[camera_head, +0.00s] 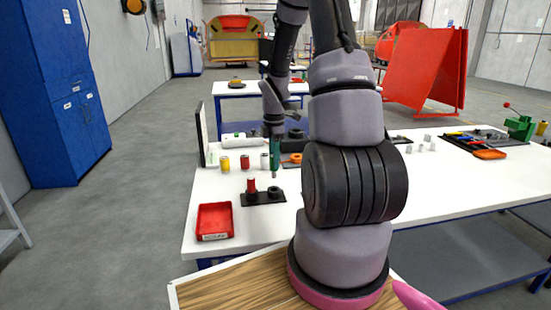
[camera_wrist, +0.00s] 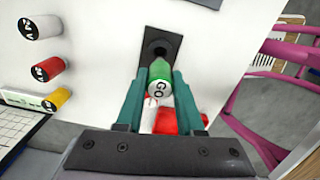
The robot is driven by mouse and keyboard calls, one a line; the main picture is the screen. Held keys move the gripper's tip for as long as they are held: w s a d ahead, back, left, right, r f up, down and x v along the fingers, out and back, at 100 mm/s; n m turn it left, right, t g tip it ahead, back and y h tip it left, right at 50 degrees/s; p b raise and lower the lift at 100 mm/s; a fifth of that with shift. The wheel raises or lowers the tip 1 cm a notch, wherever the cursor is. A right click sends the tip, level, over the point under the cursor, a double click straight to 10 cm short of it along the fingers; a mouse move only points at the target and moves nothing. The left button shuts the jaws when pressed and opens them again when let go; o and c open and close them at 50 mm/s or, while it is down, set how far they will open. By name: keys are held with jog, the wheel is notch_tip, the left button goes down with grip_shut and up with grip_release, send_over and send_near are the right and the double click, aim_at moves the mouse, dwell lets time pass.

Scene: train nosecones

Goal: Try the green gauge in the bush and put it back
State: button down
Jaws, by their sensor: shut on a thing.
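My gripper (camera_head: 274,150) is shut on the green gauge (camera_wrist: 160,72), which has a round white end marked GO. In the wrist view the gauge sits between the teal fingers (camera_wrist: 155,97). In the head view its grey lower end (camera_head: 274,172) points down, just above the bush (camera_head: 274,190) and apart from it. The bush is a dark ring on a black plate (camera_head: 258,199); in the wrist view the bush (camera_wrist: 158,48) shows beyond the gauge. A red post (camera_head: 251,185) stands on the plate's left part.
Yellow (camera_head: 225,165), red (camera_head: 245,162) and white (camera_head: 264,161) cylinders stand left of my gripper. A red tray (camera_head: 214,221) lies at the table's front left corner. A dark upright panel (camera_head: 204,136) stands at the left edge. White table shows between tray and plate.

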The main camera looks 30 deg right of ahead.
aim_at(274, 177)
jog(key=shift+f, duration=3.6)
jog(key=shift+c, duration=2.3)
grip_release()
notch_tip(274, 177, up, 11)
jog(key=shift+f, duration=0.1)
